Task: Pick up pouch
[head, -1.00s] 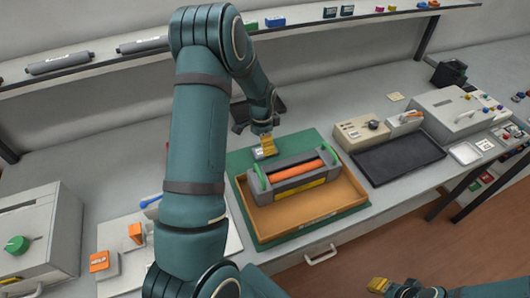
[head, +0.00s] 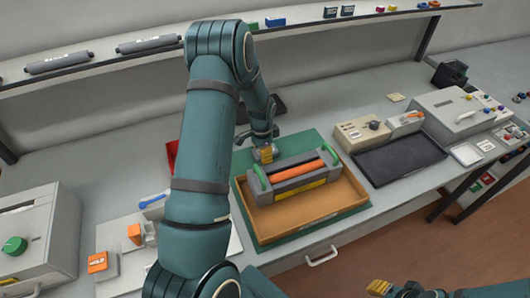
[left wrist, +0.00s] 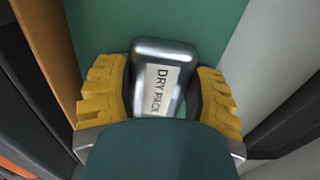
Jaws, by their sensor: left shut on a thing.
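The pouch (left wrist: 160,80) is a small silver packet labelled DRY PACK. In the left wrist view it lies between the yellow fingers of my left gripper (left wrist: 160,98), which is shut on it. Green mat surface shows behind it. In the head view my left gripper (head: 265,154) is low over the green mat (head: 291,146), just behind the orange tray; the pouch is mostly hidden there by the fingers. My right gripper (head: 380,287) is at the bottom edge, away from the bench, and its opening is unclear.
The orange tray (head: 300,219) holds a grey cartridge with an orange roller (head: 298,172) and green ends, close to my left gripper. A black tray (head: 400,160) lies to the right. A red bin (head: 172,155) shows partly behind my left arm.

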